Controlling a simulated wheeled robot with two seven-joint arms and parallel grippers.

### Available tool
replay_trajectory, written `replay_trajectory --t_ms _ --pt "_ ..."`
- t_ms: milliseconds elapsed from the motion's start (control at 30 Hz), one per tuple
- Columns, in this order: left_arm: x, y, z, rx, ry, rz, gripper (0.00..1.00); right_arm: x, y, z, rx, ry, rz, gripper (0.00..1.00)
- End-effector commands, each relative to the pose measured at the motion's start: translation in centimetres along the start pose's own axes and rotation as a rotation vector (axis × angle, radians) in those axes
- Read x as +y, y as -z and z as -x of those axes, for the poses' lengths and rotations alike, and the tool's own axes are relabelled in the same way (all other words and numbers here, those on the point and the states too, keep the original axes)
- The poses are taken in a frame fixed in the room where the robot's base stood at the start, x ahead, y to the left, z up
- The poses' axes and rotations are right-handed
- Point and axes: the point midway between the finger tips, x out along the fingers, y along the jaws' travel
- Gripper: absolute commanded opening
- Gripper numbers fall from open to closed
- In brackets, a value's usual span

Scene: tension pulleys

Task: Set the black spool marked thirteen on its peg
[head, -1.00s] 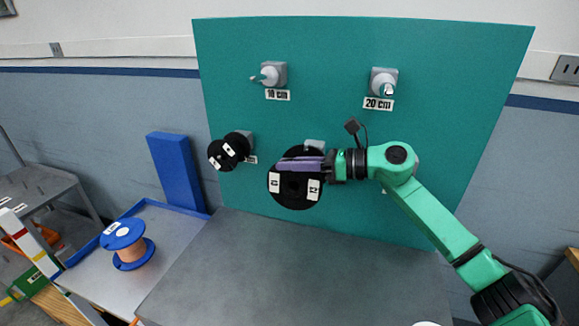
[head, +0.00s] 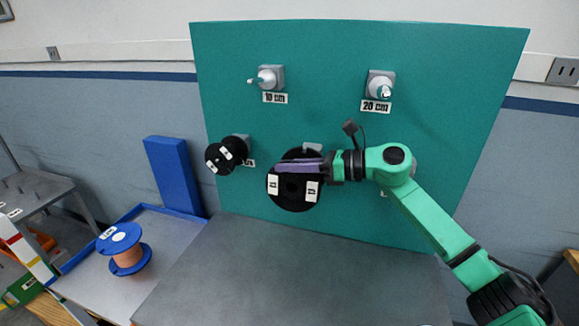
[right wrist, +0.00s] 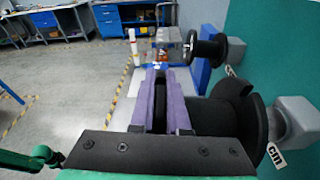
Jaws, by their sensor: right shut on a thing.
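My right gripper (head: 281,166) has its purple fingers shut on the large black spool (head: 295,195), at the upper part of it. The spool has white labels whose marks I cannot read clearly. My left gripper is not in view.
A smaller black spool (head: 220,160) sits on the lower left peg. The 10 cm peg (head: 266,77) and 20 cm peg (head: 380,88) above are bare. A blue spool (head: 122,245) stands in the tray at left. The grey tabletop (head: 290,270) is clear.

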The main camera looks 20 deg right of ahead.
Motion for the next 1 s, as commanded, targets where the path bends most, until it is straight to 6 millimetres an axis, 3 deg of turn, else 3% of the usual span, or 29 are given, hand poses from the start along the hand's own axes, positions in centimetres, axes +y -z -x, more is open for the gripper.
replay_trajectory --t_ms 1000 --pt "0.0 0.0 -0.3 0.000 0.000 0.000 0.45 -3.1 -0.2 0.1 -0.005 0.004 0.001 0.00"
